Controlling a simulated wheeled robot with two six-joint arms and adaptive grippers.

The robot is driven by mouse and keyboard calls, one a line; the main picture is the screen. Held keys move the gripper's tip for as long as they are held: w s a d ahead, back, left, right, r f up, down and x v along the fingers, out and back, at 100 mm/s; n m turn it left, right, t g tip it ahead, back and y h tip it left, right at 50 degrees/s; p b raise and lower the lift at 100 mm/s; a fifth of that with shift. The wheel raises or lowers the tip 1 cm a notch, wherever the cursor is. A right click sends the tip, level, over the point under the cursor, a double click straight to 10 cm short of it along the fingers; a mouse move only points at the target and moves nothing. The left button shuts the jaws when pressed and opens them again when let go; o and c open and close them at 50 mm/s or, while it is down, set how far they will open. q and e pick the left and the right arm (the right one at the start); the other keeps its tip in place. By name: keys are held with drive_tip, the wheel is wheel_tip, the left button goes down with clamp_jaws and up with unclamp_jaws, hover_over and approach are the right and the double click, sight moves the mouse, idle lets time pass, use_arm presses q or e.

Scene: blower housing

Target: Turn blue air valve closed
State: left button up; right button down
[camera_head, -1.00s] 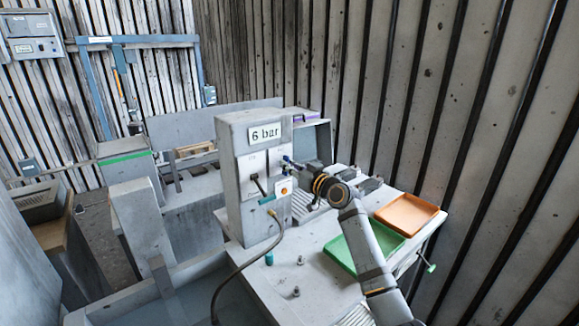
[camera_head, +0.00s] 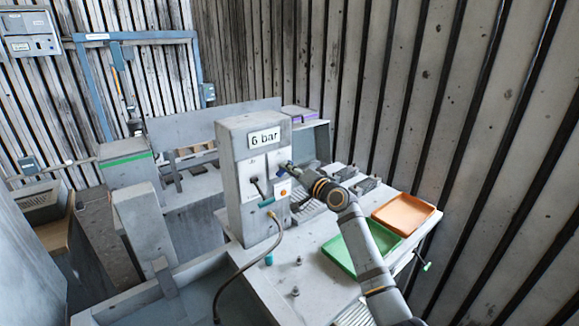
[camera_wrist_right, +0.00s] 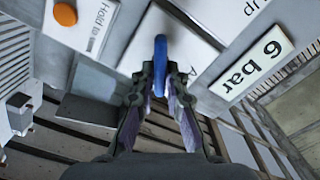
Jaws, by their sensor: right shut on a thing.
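The blue air valve (camera_head: 281,173) is a small blue handle on the front of the grey cabinet (camera_head: 232,150) under the "6 bar" sign (camera_head: 264,139). My right gripper (camera_head: 288,167) reaches it from the right. In the right wrist view the blue valve handle (camera_wrist_right: 160,50) stands between the tips of the two fingers (camera_wrist_right: 162,75), which are shut on it. The valve's base is partly hidden by the fingers. My left gripper does not show in any view.
An orange button (camera_head: 283,193) sits below the valve, and a dark lever (camera_head: 257,186) is to its left. A hose (camera_head: 247,262) hangs from the cabinet. A green tray (camera_head: 352,262) and an orange tray (camera_head: 403,214) lie on the bench to the right.

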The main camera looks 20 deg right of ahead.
drive_tip(key=shift+f+m+p, duration=0.2)
drive_tip(key=shift+m+p, duration=1.2)
drive_tip(key=shift+m, duration=1.7)
drive_tip(key=c, duration=1.4)
unclamp_jaws()
drive_tip(key=v, duration=1.2)
